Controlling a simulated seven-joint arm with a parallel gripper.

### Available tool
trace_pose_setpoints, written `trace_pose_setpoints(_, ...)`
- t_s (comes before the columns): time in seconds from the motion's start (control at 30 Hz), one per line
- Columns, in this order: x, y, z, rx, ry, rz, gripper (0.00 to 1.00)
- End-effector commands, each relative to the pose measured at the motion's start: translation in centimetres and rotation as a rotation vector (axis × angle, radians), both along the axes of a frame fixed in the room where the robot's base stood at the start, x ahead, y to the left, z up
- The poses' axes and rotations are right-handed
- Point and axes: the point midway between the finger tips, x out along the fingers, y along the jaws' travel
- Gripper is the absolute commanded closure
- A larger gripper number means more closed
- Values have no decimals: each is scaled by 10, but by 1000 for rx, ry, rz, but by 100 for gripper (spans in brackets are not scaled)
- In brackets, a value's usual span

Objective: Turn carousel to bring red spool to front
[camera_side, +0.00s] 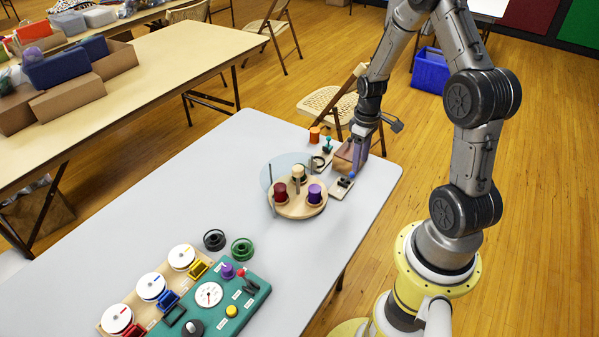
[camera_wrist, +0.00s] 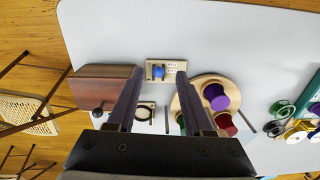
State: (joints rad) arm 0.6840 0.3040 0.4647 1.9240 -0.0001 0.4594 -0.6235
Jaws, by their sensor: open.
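In the wrist view, the carousel (camera_wrist: 181,103) is partly hidden by my right finger; the purple spool (camera_wrist: 215,97) and red spool (camera_wrist: 227,121) show. My gripper (camera_side: 354,168) is open, pointing down to the right of the carousel. In the wrist view, my gripper (camera_wrist: 160,77) has its fingertips apart, with a small plate's blue knob (camera_wrist: 158,71) between them; contact is unclear.
A clear curved panel (camera_side: 279,165) on posts stands behind the carousel. A brown wooden box (camera_wrist: 92,88) lies beside my left finger. An orange spool (camera_side: 314,134) is at the table's back edge. A teal control panel (camera_side: 255,297) and white reels are at front left.

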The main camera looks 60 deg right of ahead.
Motion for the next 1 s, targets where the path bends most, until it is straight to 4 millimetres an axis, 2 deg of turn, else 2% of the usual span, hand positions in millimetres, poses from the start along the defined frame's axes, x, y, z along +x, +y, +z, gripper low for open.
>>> trace_pose_setpoints(0.03, -2, 1, 1, 7, 11, -54, 38)
trace_pose_setpoints(0.1, -3, 2, 4, 20, 32, -170, 28)
trace_pose_setpoints(0.17, 0, 3, 11, 24, 48, -290, 28)
trace_pose_setpoints(0.27, 16, 9, 29, 23, 69, -481, 28)
trace_pose_setpoints(0.37, 40, 22, 52, 12, 80, -649, 28)
trace_pose_setpoints(0.5, 84, 57, 94, -7, 64, -809, 28)
trace_pose_setpoints(0.63, 117, 94, 126, -11, 23, -799, 28)
trace_pose_setpoints(0.7, 127, 107, 132, -10, 1, -758, 28)
trace_pose_setpoints(0.8, 131, 118, 133, -10, -5, -730, 28)
trace_pose_setpoints(1.0, 130, 120, 116, -9, -2, -724, 28)
